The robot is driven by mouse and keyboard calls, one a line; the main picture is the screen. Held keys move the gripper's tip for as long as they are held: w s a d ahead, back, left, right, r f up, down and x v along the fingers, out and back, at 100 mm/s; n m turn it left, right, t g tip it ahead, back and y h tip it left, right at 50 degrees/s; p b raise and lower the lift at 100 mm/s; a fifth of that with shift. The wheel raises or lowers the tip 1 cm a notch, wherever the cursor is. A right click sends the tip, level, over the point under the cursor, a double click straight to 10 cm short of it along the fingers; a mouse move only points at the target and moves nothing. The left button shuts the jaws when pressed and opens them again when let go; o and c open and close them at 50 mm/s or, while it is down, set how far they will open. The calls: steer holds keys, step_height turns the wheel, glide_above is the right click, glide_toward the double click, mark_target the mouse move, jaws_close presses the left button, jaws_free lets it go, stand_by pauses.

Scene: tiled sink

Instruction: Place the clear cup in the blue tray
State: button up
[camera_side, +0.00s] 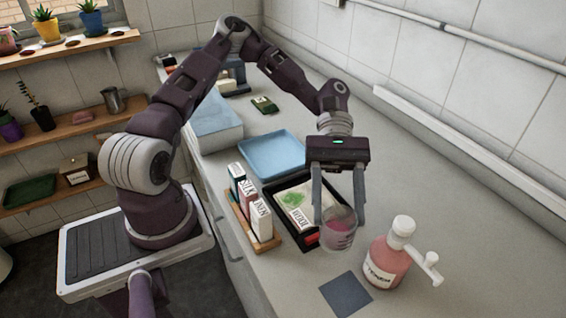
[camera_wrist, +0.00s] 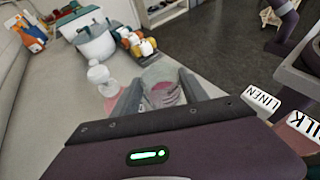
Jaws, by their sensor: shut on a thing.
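The clear cup (camera_side: 339,229), with something pinkish inside or printed on it, is between the two fingers of my gripper (camera_side: 339,212). My gripper is shut on it. In the wrist view the clear cup (camera_wrist: 162,85) shows between the fingers of my gripper (camera_wrist: 160,88). The cup appears upright or nearly so; I cannot tell whether its base touches the counter. The blue tray (camera_side: 272,156) lies on the counter behind and left of my gripper in the side view. Its visible surface looks empty.
A black box (camera_side: 287,178) with a green-marked card lies between cup and blue tray. Labelled boxes (camera_side: 250,205) stand left of it. A pink pump bottle (camera_side: 388,258) stands right of the cup. A dark square (camera_side: 346,294) lies in front.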

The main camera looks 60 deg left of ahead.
steer(key=a+m+g+y, duration=0.2)
steer(key=a+m+y, duration=0.1)
steer(key=a, duration=0.1)
steer(key=w+a+f+m+g+y, duration=0.1)
steer(key=a+m+g+y, duration=0.1)
steer(key=a+m+y, duration=0.1)
steer(key=a+m+g+y, duration=0.2)
steer(key=a+m+y, duration=0.2)
steer(key=a, duration=0.1)
steer(key=shift+w+a+f+m, duration=0.25)
steer(key=shift+w+f+m, duration=0.1)
steer(key=shift+m, duration=0.05)
steer(key=shift+s+a+f+m+y, duration=0.15)
steer(key=shift+a+m+y, duration=0.4)
steer(key=shift+y, duration=0.35)
steer(key=w+a+r+m+t+y, duration=0.1)
steer(key=a+r+m+t+y, duration=0.1)
steer(key=a+m+t+y, duration=0.5)
steer(key=w+a+r+m+t+y, duration=0.2)
steer(key=a+r+m+t+y, duration=0.1)
steer(key=a+m+y, duration=0.4)
steer(key=shift+m+h, duration=0.55)
steer(key=shift+h, duration=0.15)
steer(key=f, duration=0.6)
steer(key=a+f, duration=0.1)
steer(key=f, duration=0.2)
steer(key=shift+a+f, duration=0.1)
steer(key=shift+f, duration=0.15)
